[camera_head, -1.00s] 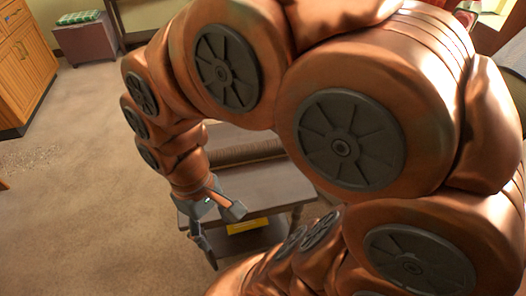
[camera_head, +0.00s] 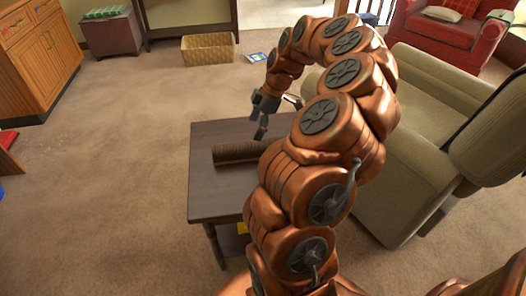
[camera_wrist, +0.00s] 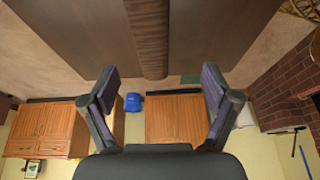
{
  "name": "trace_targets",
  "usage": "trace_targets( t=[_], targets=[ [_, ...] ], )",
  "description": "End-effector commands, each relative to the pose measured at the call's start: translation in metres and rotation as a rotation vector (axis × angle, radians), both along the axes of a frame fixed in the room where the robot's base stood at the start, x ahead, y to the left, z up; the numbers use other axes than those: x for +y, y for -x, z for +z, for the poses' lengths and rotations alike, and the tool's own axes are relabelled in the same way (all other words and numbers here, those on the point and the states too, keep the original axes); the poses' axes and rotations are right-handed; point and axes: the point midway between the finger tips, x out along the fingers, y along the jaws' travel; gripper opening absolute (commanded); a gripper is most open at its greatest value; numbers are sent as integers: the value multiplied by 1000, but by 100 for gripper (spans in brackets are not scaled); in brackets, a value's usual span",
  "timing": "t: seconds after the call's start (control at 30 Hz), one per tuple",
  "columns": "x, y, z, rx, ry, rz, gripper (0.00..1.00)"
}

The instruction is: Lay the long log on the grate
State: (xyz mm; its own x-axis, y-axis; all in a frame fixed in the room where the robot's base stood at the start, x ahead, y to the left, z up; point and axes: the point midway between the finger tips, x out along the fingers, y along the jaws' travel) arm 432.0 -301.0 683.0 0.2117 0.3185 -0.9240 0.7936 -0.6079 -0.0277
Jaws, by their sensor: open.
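The long log (camera_head: 240,152) is brown and ridged and lies on the dark side table (camera_head: 210,190); my arm hides its right end. In the wrist view the log (camera_wrist: 148,35) runs from the top edge down between the fingers' directions, beyond the fingertips. My gripper (camera_head: 268,115) is open and empty, above the far side of the table near the log. In the wrist view my gripper (camera_wrist: 160,80) has its two fingers spread apart, with nothing between them. I cannot make out a grate in either view.
A beige armchair (camera_head: 395,165) stands close to the table's right. Wooden cabinets (camera_head: 35,55) stand at left. The wrist view shows brickwork (camera_wrist: 285,90). Carpet left of the table is clear.

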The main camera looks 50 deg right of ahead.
Motion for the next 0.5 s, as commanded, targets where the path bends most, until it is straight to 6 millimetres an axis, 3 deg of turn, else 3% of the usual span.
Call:
trace_targets(
  t=[0.1, 0.2, 0.5],
  targets=[
    [-32, 14, -24, -14, 7, -3, 88],
    [-45, 20, -33, -21, 13, -1, 88],
    [-41, 17, -59, -20, 13, 5, 88]
  ],
)
